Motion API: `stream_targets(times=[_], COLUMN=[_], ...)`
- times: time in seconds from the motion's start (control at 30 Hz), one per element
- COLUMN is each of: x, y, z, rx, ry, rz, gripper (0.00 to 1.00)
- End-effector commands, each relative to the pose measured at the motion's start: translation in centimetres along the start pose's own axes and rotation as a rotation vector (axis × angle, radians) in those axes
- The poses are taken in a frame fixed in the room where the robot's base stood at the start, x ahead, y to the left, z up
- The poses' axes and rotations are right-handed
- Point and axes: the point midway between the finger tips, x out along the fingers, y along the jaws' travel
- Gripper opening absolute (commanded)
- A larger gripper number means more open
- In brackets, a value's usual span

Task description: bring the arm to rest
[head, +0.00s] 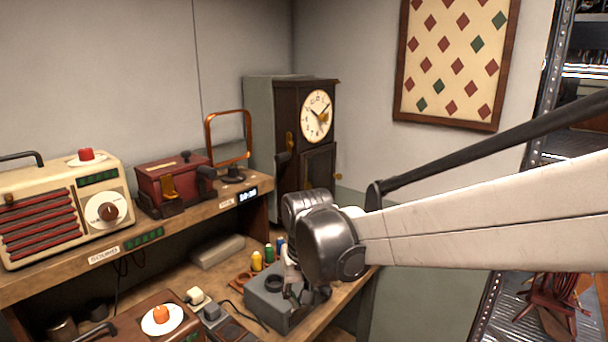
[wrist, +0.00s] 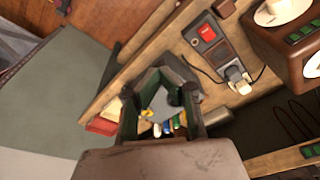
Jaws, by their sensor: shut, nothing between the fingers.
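My gripper (wrist: 165,70) shows in the wrist view with its two dark fingers drawn together at the tips, and nothing is held between them. In the head view my arm reaches in from the right, and its rounded metal wrist hangs over the right end of the lower bench. The gripper there is mostly hidden behind the wrist, above a grey box (head: 268,305). I cannot tell how far the fingers are from the box.
Colored spools (head: 257,260) stand beside the grey box. A cream radio (head: 45,215), a red box (head: 165,185) and an orange-framed stand (head: 228,160) sit on the upper shelf. A dark clock (head: 290,125) stands behind. A red switch (wrist: 207,33) lies on the bench.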

Motion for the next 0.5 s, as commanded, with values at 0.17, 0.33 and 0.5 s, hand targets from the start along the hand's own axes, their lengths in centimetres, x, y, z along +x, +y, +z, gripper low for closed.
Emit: stream_targets(times=[0.17, 0.33, 0.5], x=[-2.6, -4.7, -6.1], y=[3.8, 6.8, 9.4], z=[2.9, 5.8, 9.0], rx=[0.041, 0.075, 0.107], ry=[0.066, 0.130, 0.194], rz=[0.006, 0.016, 0.031], gripper=[0.00, 0.00, 0.00])
